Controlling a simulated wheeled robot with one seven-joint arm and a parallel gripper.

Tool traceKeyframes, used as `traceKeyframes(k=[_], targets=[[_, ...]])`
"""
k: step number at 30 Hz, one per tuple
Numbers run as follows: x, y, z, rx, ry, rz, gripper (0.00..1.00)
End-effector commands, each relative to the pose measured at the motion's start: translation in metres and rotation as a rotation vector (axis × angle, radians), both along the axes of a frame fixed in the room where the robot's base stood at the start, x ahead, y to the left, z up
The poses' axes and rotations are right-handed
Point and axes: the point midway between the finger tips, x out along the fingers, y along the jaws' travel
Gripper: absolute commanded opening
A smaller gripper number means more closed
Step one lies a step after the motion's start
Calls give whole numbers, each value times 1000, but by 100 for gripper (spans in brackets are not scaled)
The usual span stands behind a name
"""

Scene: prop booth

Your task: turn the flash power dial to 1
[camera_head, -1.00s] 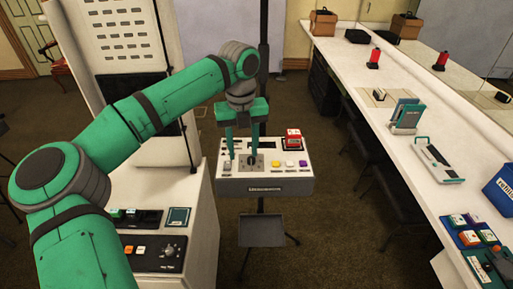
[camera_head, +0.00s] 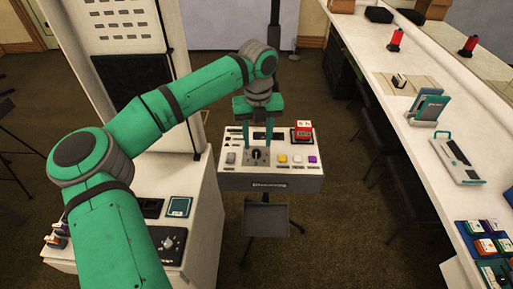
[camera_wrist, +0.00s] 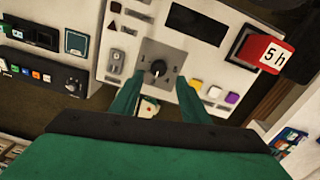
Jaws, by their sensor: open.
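The dial (camera_wrist: 158,68) is a small dark knob on a square grey plate with markings around it, set in a white control box (camera_head: 300,182). In the head view the dial (camera_head: 257,154) shows between my fingers. My gripper (camera_head: 258,150) points down over the plate with its two green fingers apart, one on each side of the dial. In the wrist view the fingertips (camera_wrist: 160,85) sit just below the knob, and I cannot tell whether they touch it. The markings are too small to read surely.
A red block (camera_head: 302,132) marked "5 h" in the wrist view stands at the box's back right. Yellow, white and purple buttons (camera_head: 298,159) lie right of the dial. A white cabinet (camera_head: 205,215) stands left, a long white counter (camera_head: 405,115) right.

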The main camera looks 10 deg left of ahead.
Motion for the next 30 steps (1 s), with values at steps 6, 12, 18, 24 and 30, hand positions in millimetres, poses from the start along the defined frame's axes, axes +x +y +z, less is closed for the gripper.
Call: traceKeyframes(k=[6, 12, 18, 24, 30], targets=[[-1, 4, -31, -1, 1, 8, 42], [-1, 5, -43, 0, 0, 8, 42], [-1, 5, -44, 0, -1, 7, 42], [-1, 5, -44, 1, -1, 7, 13], [-1, 5, -43, 1, -1, 6, 1]])
